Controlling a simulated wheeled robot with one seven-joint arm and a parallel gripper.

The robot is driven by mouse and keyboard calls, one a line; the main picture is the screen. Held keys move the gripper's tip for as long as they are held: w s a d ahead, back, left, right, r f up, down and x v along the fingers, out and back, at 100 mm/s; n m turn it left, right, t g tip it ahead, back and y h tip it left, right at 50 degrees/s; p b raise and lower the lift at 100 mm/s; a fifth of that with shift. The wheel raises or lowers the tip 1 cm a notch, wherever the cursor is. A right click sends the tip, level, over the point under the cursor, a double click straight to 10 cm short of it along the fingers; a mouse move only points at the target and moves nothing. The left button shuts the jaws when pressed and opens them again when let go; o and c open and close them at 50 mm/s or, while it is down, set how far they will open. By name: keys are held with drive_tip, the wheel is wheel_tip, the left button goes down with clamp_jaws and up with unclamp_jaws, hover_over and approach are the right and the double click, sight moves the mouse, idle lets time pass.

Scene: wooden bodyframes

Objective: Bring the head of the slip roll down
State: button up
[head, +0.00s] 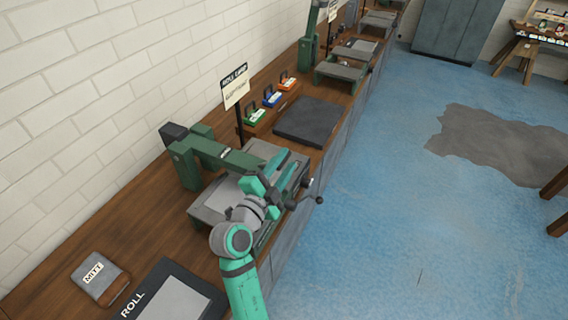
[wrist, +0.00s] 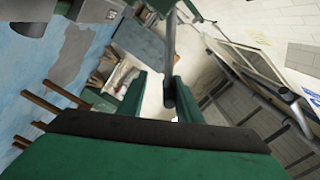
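The slip roll (head: 187,165) stands on the bench, green, with its head (head: 228,157) reaching out above a grey bed (head: 215,203). A crank with a dark knob (head: 319,200) sticks out at its front right. My gripper (head: 266,178) is over the front of the machine, by the head's outer end, which my arm partly hides. In the wrist view my gripper (wrist: 160,85) has its two green fingers apart. A dark rod (wrist: 169,60) shows between them, nearer the right finger, with a clear gap to the left finger. I cannot tell whether it touches the right finger.
A sign (head: 235,87) stands on a post behind the machine. A dark plate (head: 307,121) and small coloured blocks (head: 271,98) lie beyond it. A mitt (head: 100,277) and a roll board (head: 175,292) lie nearer. The blue floor (head: 390,230) to the right is open.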

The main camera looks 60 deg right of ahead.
drive_tip(key=s+a, duration=0.1)
drive_tip(key=a, duration=0.9)
drive_tip(key=shift+a, duration=0.4)
idle(0.4)
